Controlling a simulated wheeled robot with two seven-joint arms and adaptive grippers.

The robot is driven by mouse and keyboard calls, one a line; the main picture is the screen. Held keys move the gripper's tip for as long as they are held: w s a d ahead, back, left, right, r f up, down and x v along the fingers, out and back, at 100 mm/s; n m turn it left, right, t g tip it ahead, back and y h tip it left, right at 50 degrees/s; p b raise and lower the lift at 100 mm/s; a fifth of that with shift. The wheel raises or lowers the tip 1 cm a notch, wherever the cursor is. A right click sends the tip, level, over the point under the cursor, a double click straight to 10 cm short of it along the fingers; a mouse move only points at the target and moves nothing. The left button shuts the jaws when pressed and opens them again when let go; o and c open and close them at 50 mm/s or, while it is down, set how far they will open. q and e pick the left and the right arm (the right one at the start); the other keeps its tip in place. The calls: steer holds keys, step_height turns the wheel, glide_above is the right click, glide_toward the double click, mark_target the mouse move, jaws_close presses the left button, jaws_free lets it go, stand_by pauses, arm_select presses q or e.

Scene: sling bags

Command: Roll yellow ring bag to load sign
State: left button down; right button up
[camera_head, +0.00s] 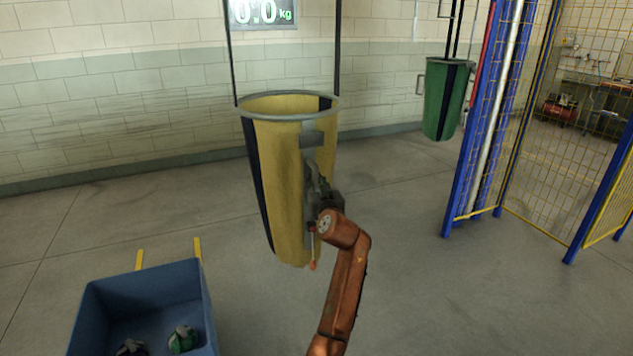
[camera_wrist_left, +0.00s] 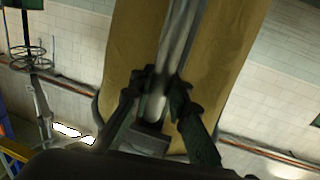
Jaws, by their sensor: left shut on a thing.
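The yellow ring bag (camera_head: 279,185) hangs upright by dark straps in the head view, with a grey ring around its open top and dark vertical bands. Its yellow side also fills the middle of the left wrist view (camera_wrist_left: 125,50). My left gripper (camera_head: 314,178) is at the bag's right front side. In the left wrist view my left gripper (camera_wrist_left: 158,96) is shut on a grey bar-like handle (camera_wrist_left: 181,40) in front of the yellow cloth. A sign (camera_head: 264,13) reading 0.0 kg is on the wall behind the straps, partly cut off at the top. My right gripper is out of view.
A blue bin (camera_head: 140,290) with a few small items stands at the lower left. A green bag (camera_head: 445,98) hangs farther back to the right. A blue and yellow mesh fence (camera_head: 540,130) stands at the right. Open concrete floor lies around the yellow bag.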

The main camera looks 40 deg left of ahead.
arm_select(q)
steer(key=c, duration=1.8)
jaws_free()
steer(key=shift+w, duration=0.1)
steer(key=shift+c, duration=0.2)
steer(key=shift+d, duration=0.1)
steer(key=v, duration=1.2)
